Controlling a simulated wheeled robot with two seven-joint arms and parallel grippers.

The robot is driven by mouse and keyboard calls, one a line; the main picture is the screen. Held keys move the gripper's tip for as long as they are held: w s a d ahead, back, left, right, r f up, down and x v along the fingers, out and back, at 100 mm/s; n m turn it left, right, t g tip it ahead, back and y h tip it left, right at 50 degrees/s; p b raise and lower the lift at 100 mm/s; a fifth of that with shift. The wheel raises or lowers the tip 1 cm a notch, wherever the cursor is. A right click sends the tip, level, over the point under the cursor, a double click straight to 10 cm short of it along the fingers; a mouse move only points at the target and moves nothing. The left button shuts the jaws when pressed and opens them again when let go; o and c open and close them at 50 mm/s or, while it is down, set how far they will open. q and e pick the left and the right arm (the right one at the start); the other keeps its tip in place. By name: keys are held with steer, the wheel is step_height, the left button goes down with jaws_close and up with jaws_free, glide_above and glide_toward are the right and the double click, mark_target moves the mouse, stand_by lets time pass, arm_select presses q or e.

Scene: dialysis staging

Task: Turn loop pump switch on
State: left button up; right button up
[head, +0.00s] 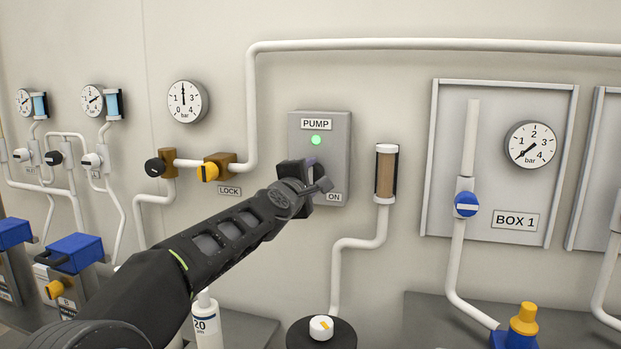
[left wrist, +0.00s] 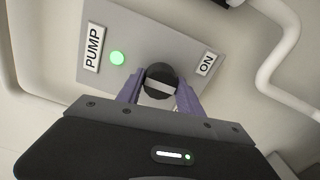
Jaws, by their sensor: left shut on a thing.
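The pump switch box (head: 338,133) is a grey plate on the wall with a PUMP label, an ON label and a lit green lamp (head: 316,140). My left gripper (head: 318,180) is at the lower middle of this box and hides the knob in the head view. In the left wrist view, the black round switch knob (left wrist: 160,78) with a pale bar sits between the purple fingers of my left gripper (left wrist: 158,97). The gripper is shut on the knob. The green lamp is also lit in the left wrist view (left wrist: 117,58). My right gripper is not in view.
A white pipe (head: 400,44) runs above the box. A yellow LOCK valve (head: 210,170) is to its left. A brown filter column (head: 386,175) stands close on the right. Further right is the BOX 1 panel (head: 490,100) with a blue valve (head: 466,204).

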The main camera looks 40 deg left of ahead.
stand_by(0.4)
arm_select(q)
steer(key=o, duration=1.4)
steer(key=shift+s, duration=0.1)
steer(key=v, duration=0.7)
steer(key=shift+s+d, duration=0.1)
steer(key=shift+s, duration=0.2)
